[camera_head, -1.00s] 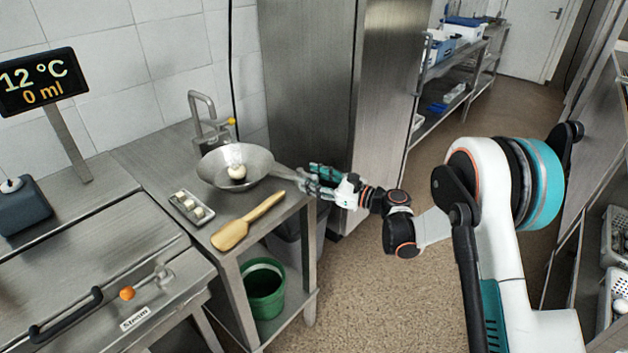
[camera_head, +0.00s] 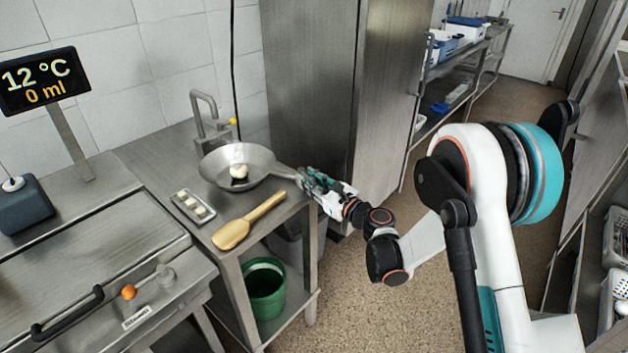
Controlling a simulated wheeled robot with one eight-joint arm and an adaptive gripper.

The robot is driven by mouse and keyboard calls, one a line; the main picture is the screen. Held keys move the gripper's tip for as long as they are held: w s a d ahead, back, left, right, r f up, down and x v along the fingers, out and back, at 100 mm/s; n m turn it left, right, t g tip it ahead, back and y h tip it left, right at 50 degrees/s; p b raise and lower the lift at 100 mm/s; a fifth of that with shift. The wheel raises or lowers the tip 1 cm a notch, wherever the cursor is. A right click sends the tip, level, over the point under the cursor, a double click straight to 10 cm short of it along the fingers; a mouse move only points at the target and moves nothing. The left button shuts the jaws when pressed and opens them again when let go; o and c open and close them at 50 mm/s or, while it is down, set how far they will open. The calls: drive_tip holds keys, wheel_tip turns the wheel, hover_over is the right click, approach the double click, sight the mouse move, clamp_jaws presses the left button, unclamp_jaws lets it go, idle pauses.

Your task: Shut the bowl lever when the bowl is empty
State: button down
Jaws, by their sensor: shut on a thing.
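A steel pan-like bowl (camera_head: 212,172) with a long handle (camera_head: 286,173) is at the right end of the steel counter, below the tap. A whitish rounded lump (camera_head: 239,171) lies in it, with a dark patch beside it, so it is not empty. My gripper (camera_head: 304,180) is shut on the handle's outer end, at the counter's right edge. Its fingertips are small and partly hidden. A lever with an orange knob (camera_head: 128,292) sits on the front of the lidded steel unit at lower left. I cannot tell whether this is the bowl lever, or how it is set.
A tap with a yellow tip (camera_head: 233,121) stands behind the bowl. A small tray of pale pieces (camera_head: 192,207) and a wooden paddle (camera_head: 250,222) lie in front. A green bucket (camera_head: 265,290) is on the lower shelf. The display (camera_head: 40,80) reads 12 °C, 0 ml.

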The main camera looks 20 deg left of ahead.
drive_tip(key=m+t+h, duration=0.1)
drive_tip(key=s+a+m+t+h, duration=0.1)
drive_tip(key=t, duration=0.1)
drive_tip(key=m+t+h, duration=0.1)
drive_tip(key=shift+s+a+m+h, duration=0.25)
drive_tip(key=shift+a+m+h, duration=0.05)
drive_tip(key=shift+s+a+m+t+h, duration=0.1)
drive_tip(key=shift+a+m+t+h, duration=0.2)
drive_tip(key=shift+m+t+h, duration=0.6)
drive_tip(key=shift+s+a+m+t+h, duration=0.1)
drive_tip(key=shift+a+m+t+h, duration=0.2)
drive_tip(key=shift+m+t+h, duration=0.6)
drive_tip(key=shift+h, duration=0.4)
drive_tip(key=c, duration=1.3)
unclamp_jaws()
drive_tip(key=shift+c, duration=0.2)
wheel_tip(320, 180, up, 10)
